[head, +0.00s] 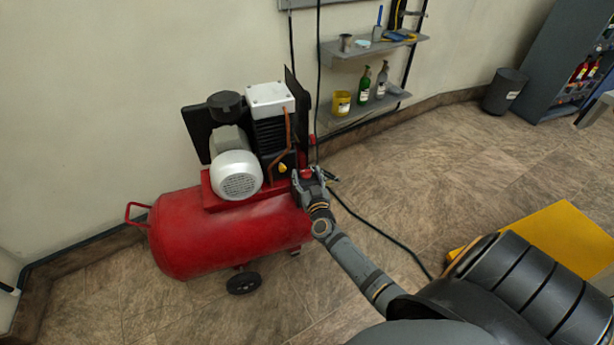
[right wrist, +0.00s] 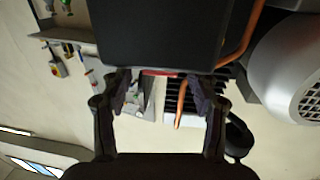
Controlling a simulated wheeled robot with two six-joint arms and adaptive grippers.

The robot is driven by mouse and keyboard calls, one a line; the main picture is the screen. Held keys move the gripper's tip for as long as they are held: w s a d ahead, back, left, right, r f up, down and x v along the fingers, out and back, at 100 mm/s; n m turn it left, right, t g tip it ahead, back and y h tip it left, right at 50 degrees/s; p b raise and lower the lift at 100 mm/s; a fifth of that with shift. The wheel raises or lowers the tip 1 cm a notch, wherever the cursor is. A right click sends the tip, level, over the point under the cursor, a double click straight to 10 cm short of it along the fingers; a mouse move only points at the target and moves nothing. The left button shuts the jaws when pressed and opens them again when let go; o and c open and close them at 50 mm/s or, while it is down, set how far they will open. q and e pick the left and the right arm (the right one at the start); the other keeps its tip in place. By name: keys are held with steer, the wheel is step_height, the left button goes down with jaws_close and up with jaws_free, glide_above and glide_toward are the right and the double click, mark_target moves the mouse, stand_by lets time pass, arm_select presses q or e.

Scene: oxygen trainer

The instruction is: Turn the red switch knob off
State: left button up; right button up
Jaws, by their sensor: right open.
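The red compressor (head: 225,240) stands by the wall, with its motor and pump on top of the tank. My right gripper (head: 309,180) is at the right end of the compressor, and a small red part, apparently the red switch knob (head: 305,173), shows at its fingers. In the right wrist view, my right gripper (right wrist: 160,82) is open, its fingers on either side of a thin red edge, apparently the knob (right wrist: 160,72), at the rim of a black box (right wrist: 160,35). I cannot tell whether the fingers touch the knob. Most of the knob is hidden. My left gripper is not in view.
A copper pipe (head: 287,140) runs close by the black switch box. A black cable (head: 380,232) lies on the floor to the right. Wall shelves (head: 365,105) with bottles and a yellow cup stand behind. The tiled floor between the compressor and the bin (head: 504,91) is mostly clear.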

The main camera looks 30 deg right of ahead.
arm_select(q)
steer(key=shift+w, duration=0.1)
arm_select(e)
steer(key=shift+w+d, duration=0.1)
steer(key=shift+w, duration=0.1)
steer(key=shift+c, duration=0.5)
steer(key=c, duration=1.1)
steer(key=shift+o, duration=0.2)
steer(key=shift+d+f+y, duration=0.1)
steer(key=shift+y, duration=0.2)
steer(key=shift+n+y+b, duration=0.5)
steer(key=shift+t+y, duration=0.3)
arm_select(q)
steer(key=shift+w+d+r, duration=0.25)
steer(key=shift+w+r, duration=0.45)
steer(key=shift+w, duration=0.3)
arm_select(e)
steer(key=o, duration=1.2)
steer(key=shift+s, duration=0.1)
steer(key=shift+c, duration=0.2)
